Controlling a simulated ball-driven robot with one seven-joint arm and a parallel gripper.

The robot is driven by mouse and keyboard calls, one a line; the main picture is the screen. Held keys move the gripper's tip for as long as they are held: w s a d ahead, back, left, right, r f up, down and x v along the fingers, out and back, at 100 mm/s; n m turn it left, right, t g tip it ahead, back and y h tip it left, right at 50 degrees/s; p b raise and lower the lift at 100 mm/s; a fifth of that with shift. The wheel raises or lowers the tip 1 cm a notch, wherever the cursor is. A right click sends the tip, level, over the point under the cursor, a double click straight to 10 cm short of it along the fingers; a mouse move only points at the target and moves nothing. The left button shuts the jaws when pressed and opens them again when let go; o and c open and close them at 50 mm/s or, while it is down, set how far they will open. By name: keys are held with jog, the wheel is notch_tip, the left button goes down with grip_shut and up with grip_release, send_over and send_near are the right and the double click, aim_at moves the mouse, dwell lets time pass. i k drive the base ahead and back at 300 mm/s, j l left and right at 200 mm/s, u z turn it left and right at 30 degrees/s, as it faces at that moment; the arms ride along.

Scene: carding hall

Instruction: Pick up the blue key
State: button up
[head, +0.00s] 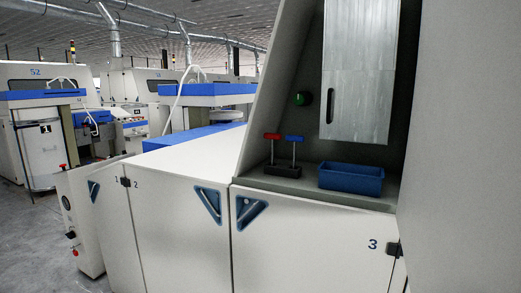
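My gripper does not show in this view.
A blue bin (351,180) sits on the ledge right of the keys. A grey metal panel (360,75) hangs above it, with a green knob (302,98) to its left. Slanted machine walls flank the recess. Grey floor (40,240) is open at left.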

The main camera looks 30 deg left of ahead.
aim_at(294, 138)
jog(key=i+j+u, duration=0.15)
jog(key=u, duration=0.2)
jog(key=i+j+u, duration=0.2)
jog(key=u, duration=0.15)
jog(key=i+j+u, duration=0.3)
jog(key=k+l, duration=0.05)
